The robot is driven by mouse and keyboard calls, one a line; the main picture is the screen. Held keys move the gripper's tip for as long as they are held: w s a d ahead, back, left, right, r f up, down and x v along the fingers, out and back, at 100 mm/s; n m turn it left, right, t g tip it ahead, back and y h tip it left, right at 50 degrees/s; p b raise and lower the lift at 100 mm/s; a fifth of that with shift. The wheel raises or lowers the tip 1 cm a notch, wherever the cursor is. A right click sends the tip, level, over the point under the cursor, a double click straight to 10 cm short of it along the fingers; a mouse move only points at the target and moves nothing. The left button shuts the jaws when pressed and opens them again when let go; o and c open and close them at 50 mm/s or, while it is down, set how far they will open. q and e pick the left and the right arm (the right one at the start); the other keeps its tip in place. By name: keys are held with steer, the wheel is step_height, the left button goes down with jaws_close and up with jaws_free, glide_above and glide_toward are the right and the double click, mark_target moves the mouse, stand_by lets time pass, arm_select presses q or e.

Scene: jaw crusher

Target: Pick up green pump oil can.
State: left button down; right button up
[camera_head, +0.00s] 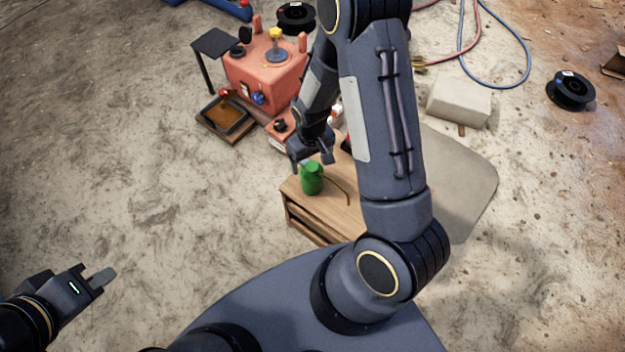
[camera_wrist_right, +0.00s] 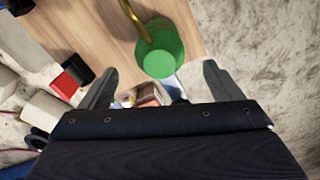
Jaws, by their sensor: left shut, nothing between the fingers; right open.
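The green pump oil can (camera_head: 312,180) stands on a small wooden table (camera_head: 330,228), near its left edge. Its thin brass spout reaches to the right. In the right wrist view the can (camera_wrist_right: 162,50) and its brass spout show just beyond the fingers. My right gripper (camera_head: 312,157) is open, just behind and above the can, with its fingers apart and nothing between them. It also shows in the right wrist view (camera_wrist_right: 158,88). My left gripper (camera_head: 103,276) is shut and empty over the floor at the lower left, far from the can.
A red crusher machine (camera_head: 266,75) stands behind the table, with an oil tray (camera_head: 226,118) beside it. My right arm hides part of the table. A red and black item (camera_wrist_right: 70,78) lies on the table. Black spools (camera_head: 571,90) and hoses lie farther back. The left floor is clear.

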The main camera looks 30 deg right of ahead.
mark_target(312, 166)
step_height(312, 166, down, 7)
steer(key=shift+s+b, duration=0.1)
steer(key=shift+b, duration=0.85)
steer(key=c, duration=1.3)
steer(key=shift+r, duration=0.15)
